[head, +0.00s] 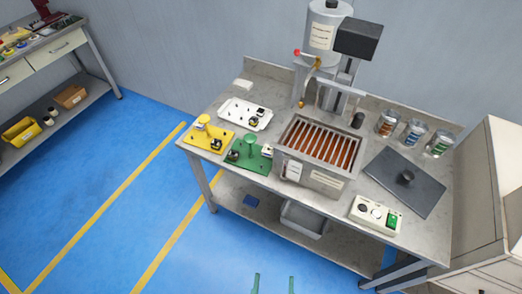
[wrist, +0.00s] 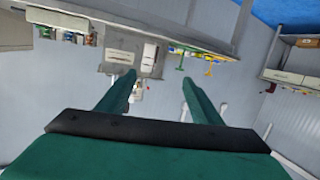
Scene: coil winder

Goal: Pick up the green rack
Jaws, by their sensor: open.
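The green rack (head: 249,160) lies on the grey workbench, left of the metal tank with copper-coloured bars (head: 320,145). It is a flat green plate with an upright post and small dark and metal parts on it. In the wrist view, which looks upside down, a small green shape that seems to be the rack (wrist: 181,54) shows far off beyond the fingertips. My gripper (head: 274,281) shows at the bottom edge of the head view, in front of the bench and well apart from the rack. Its two green fingers (wrist: 157,78) are spread and empty.
A yellow rack (head: 201,140) and a white tray (head: 240,116) lie close to the green rack. A dark lid (head: 405,182), a control box (head: 375,215) and three jars stand on the right. A grey bin (head: 303,220) is on the lower shelf. The blue floor at left is clear.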

